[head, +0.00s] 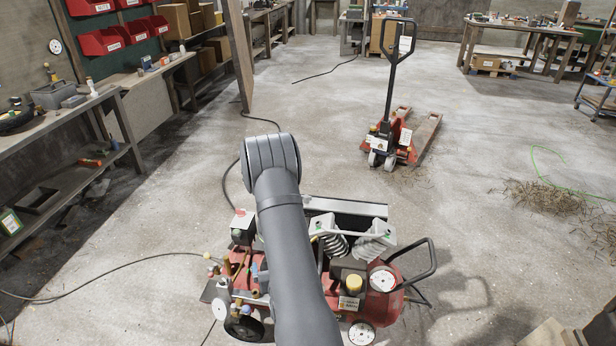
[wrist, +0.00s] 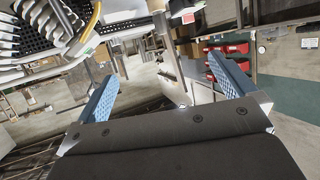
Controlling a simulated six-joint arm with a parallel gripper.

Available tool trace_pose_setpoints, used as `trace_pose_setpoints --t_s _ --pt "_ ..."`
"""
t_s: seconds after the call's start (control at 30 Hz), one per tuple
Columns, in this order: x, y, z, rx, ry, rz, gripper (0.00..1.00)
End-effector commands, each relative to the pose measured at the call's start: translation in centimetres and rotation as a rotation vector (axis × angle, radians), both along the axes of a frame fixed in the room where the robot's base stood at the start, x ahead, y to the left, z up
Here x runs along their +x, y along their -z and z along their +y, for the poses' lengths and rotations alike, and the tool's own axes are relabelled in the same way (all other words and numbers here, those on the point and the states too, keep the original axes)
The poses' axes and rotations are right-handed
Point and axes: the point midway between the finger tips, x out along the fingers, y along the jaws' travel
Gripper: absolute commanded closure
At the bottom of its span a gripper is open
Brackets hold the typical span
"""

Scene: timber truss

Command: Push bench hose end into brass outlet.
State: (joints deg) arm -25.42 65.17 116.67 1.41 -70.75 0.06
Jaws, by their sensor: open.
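A red compressor (head: 384,304) stands on the floor below my arm in the head view. Small brass-coloured fittings (head: 238,302) show on its left end, but I cannot tell which one is the outlet. A dark hose (head: 150,258) runs over the floor from the left and up to the compressor's left side, near a small tan knob. I cannot make out whether its end is seated in anything. My gripper (wrist: 162,68) shows in the wrist view with its two blue fingers wide apart and nothing between them. In the head view my arm hides it.
A workbench (head: 70,118) with shelves runs along the left wall below red bins (head: 102,42). A red pallet jack (head: 400,140) stands behind the compressor. Straw (head: 545,196) and a green cord (head: 575,178) lie at right. The floor between is mostly open.

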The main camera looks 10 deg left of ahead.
Motion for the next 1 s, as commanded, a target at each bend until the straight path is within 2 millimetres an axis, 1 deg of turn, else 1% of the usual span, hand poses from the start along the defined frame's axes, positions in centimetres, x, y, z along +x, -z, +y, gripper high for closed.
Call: trace_pose_setpoints --t_s 0.1,0.13,0.27,0.3,0.37,0.4,0.63,0.73,0.77,0.87,1.0 --pt "0.0 0.0 0.0 0.0 0.0 0.0 0.0" --pt "0.0 0.0 0.0 0.0 0.0 0.0 0.02" --pt "0.0 0.0 0.0 0.0 0.0 0.0 0.28" --pt "0.0 0.0 0.0 0.0 0.0 0.0 0.35" --pt "0.0 0.0 0.0 0.0 0.0 0.0 0.47" --pt "0.0 0.0 0.0 0.0 0.0 0.0 0.49" --pt "0.1 0.0 0.0 0.0 0.0 0.001 0.49" --pt "0.7 0.4 0.3 0.015 0.009 0.022 0.49" --pt "1.1 0.6 0.5 0.026 0.015 0.036 0.49" --pt "3.1 1.8 1.5 0.08 0.05 0.116 0.49" --pt "7.1 3.8 3.5 0.191 0.137 0.285 0.49"
